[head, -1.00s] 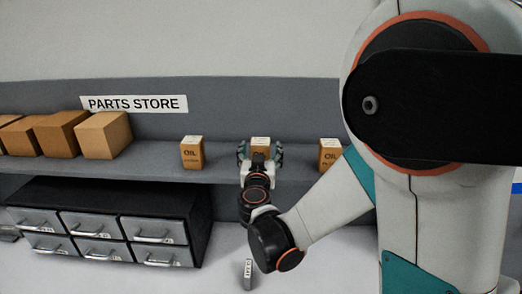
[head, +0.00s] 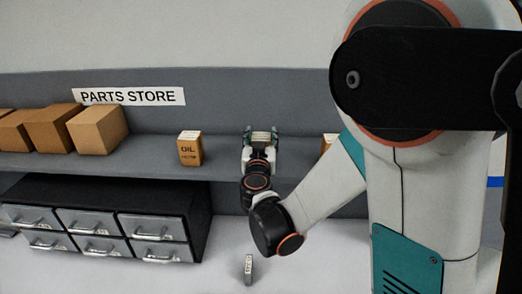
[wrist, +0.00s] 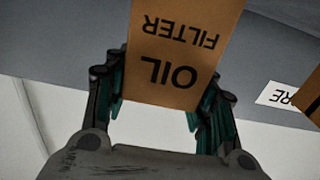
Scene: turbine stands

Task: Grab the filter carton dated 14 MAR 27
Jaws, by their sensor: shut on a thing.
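My gripper (head: 261,137) is at the shelf, shut on the middle oil filter carton (wrist: 172,55), with one finger on each side of it. In the wrist view the carton is tan-brown with upside-down dark print, OIL FILTER. In the head view the gripper hides most of this carton, and its pale top shows. I cannot tell whether it still touches the shelf. A similar OIL carton (head: 190,150) stands upright to the left. Another carton (head: 326,143) on the right is mostly hidden by my arm. No date is readable on any carton.
Several plain brown boxes (head: 98,130) stand on the grey shelf (head: 150,170) at the left, under the PARTS STORE sign (head: 129,96). A drawer cabinet (head: 200,215) is below the shelf. A small labelled block (head: 249,269) is on the pale surface below.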

